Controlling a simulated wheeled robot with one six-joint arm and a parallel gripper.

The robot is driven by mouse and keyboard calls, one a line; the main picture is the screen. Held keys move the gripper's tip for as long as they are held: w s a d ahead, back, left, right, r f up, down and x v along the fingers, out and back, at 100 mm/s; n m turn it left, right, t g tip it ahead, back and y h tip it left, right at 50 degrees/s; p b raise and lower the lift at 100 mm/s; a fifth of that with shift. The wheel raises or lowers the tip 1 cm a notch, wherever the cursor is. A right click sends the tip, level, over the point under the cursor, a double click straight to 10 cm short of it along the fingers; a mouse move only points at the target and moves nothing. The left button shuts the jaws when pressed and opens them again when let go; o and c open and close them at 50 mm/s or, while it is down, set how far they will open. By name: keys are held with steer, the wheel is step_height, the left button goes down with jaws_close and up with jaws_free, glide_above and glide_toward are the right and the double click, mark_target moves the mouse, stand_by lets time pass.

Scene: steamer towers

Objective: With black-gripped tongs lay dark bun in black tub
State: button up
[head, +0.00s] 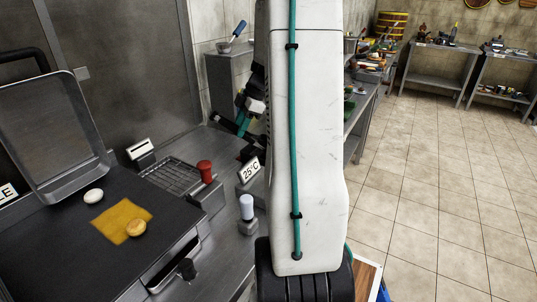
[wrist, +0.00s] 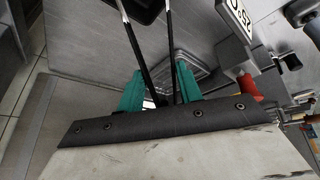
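My gripper (wrist: 160,92) has teal fingers, and they are shut on the tongs (wrist: 145,62) with black grips. The two tong arms stand apart and run to the top edge of the wrist view, where their tips are cut off. In the head view my gripper (head: 242,118) is partly hidden behind my arm, above the counter. A dark container, perhaps the black tub (wrist: 146,20), shows at the top of the wrist view beyond the tongs. A golden bun (head: 136,229) lies on a yellow cloth and a white bun (head: 93,196) lies beside it. I see no clearly dark bun.
A yellow cloth (head: 108,221) lies on a black-topped unit at left, with a steel pan (head: 90,180) behind. A red-knobbed item (head: 205,172), a wire rack (head: 168,177) and a 25°C sign (head: 249,171) stand nearby. The tiled floor at right is free.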

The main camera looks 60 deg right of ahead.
steer(key=shift+r, duration=2.45)
steer(key=c, duration=0.6)
